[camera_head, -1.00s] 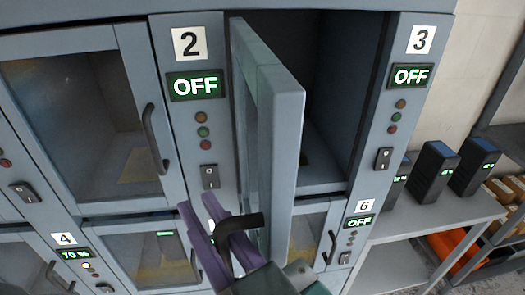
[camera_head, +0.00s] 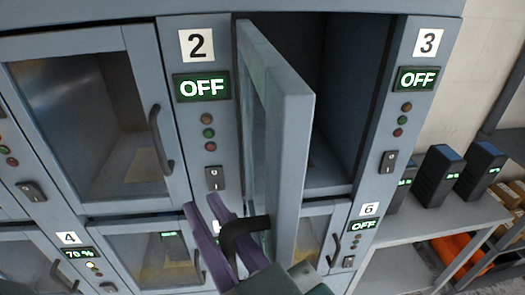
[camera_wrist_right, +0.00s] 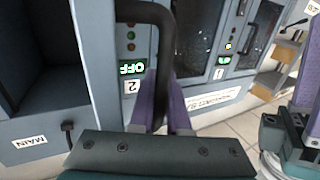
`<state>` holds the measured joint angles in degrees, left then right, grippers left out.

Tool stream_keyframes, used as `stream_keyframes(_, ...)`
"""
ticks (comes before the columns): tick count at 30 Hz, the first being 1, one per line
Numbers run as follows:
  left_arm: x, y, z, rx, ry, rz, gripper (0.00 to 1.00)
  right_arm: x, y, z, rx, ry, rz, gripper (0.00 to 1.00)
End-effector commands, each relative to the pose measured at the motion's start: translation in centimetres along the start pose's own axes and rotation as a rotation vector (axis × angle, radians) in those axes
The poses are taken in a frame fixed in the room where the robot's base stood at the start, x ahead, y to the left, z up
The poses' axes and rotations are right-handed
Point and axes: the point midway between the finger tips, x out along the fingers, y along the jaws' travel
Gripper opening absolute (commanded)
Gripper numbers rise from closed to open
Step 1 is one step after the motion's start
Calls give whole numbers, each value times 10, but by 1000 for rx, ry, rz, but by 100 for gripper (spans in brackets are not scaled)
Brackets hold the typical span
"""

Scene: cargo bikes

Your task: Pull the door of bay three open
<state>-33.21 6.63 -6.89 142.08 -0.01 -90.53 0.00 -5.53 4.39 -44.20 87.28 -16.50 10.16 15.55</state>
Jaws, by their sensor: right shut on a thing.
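The door of bay three (camera_head: 291,130) stands swung out from its left side, seen nearly edge-on in the head view. Behind it the dark opening of bay three (camera_head: 343,100) shows. My right gripper (camera_head: 209,220) has purple fingers shut on the door's black handle (camera_head: 243,232), low on the door. The wrist view shows the handle (camera_wrist_right: 165,30) running down between the fingers of my right gripper (camera_wrist_right: 161,105). What seems to be my left gripper (camera_wrist_right: 302,85) is partly in the wrist view at the right edge; its jaws cannot be made out.
The closed door of bay two (camera_head: 95,120) is left of the open door. A shelf (camera_head: 425,235) with black boxes (camera_head: 437,172) stands to the right of the cabinet.

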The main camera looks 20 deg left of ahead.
Motion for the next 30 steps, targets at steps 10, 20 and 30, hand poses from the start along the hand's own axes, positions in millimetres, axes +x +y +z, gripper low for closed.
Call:
stream_keyframes(10, 0, 0, 0, 1, 0, -1, 50, 0, 4, 2, -3, -7, 8, 0)
stream_keyframes(20, 0, -2, 0, 6, 0, -5, 50, 0, 4, 2, -3, -7, 8, 0)
stream_keyframes(30, 0, -2, 1, 8, -1, -6, 50, 0, 4, 2, -3, -6, 7, 24)
